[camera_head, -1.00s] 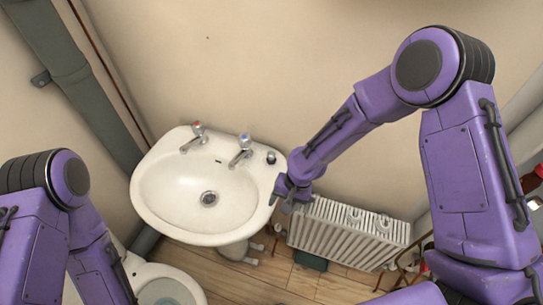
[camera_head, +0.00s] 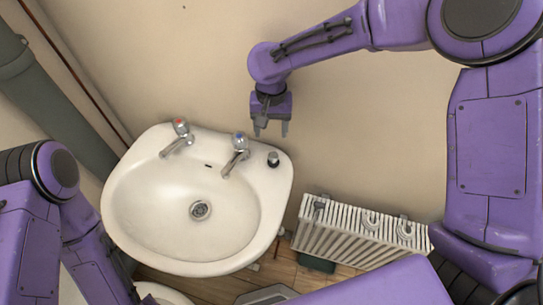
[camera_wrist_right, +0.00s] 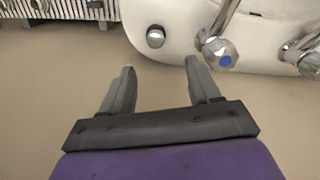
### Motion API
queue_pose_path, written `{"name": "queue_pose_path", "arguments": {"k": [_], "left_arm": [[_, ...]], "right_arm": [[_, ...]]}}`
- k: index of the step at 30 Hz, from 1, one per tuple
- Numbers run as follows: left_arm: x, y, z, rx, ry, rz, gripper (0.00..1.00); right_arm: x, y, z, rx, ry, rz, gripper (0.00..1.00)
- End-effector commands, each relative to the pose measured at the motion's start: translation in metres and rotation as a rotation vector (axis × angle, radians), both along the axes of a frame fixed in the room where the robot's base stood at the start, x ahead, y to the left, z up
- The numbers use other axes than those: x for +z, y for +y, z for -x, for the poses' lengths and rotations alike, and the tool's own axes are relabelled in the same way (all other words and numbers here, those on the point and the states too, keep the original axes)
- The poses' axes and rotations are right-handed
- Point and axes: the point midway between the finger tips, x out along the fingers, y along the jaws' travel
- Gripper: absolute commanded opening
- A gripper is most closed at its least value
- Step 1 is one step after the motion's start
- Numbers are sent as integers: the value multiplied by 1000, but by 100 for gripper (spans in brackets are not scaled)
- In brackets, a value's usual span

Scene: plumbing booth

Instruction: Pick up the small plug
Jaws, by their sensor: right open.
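The small plug (camera_head: 273,159), dark with a light top, sits on the sink's back right corner, right of the blue-marked tap. In the right wrist view the plug (camera_wrist_right: 156,37) shows as a round grey cap on the white rim, beyond the fingertips and roughly between them. My right gripper (camera_head: 270,128) is open and empty, above and a little behind the plug, fingers pointing down. It also shows in the right wrist view (camera_wrist_right: 160,75). My left arm is at the lower left of the head view; its gripper is out of sight.
The white sink (camera_head: 150,200) has a red-marked tap (camera_head: 178,138) and a blue-marked tap (camera_head: 236,155) close to the plug. A white radiator (camera_head: 350,235) stands right of the sink. The beige wall is close behind my right gripper.

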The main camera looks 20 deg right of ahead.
Motion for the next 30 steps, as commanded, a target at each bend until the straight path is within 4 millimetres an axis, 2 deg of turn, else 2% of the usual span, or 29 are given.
{"name": "queue_pose_path", "arguments": {"k": [1,2,10,14,18,21,29,30], "left_arm": [[-8,0,1,0,1,0,43],[-8,0,1,0,1,0,43],[0,0,0,0,1,0,43],[6,0,0,0,0,0,43],[17,0,0,0,1,1,43],[18,0,0,0,1,1,43],[17,0,0,0,1,1,43],[17,0,0,0,1,1,43]], "right_arm": [[-9,-2,0,-3,0,0,62],[-11,-2,-1,-5,2,0,62],[-55,-11,0,-20,7,1,62],[-69,-12,3,-23,9,0,62],[-94,-13,7,-21,9,-1,62],[-108,-12,6,-19,4,1,62],[-114,-11,5,-16,1,1,62],[-114,-11,5,-16,1,1,49]]}}
